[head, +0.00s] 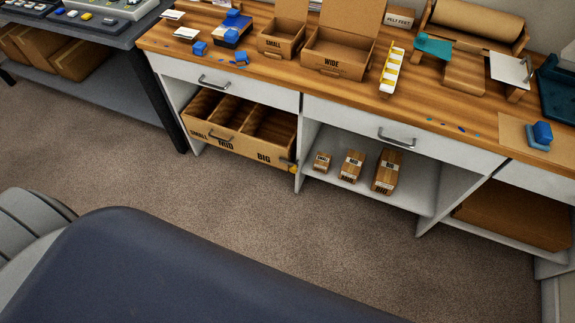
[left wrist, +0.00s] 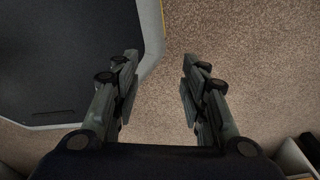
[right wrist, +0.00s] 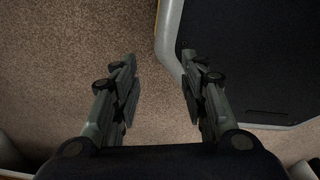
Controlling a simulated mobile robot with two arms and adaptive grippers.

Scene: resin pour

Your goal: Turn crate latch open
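A wooden crate (head: 228,147) with compartments marked SMALL, MID and BIG sits in the left bay under the workbench. My right gripper (right wrist: 160,78) is likewise open and empty in the right wrist view. Neither gripper is in the head view, and both are away from the crate.
Small boxes (head: 350,166) stand on the open shelf right of the crate. The wooden worktop (head: 270,72) holds cartons, a paper roll (head: 478,20) and blue parts. A grey table (head: 110,75) stands at the left. The carpet (head: 250,213) before the crate is clear.

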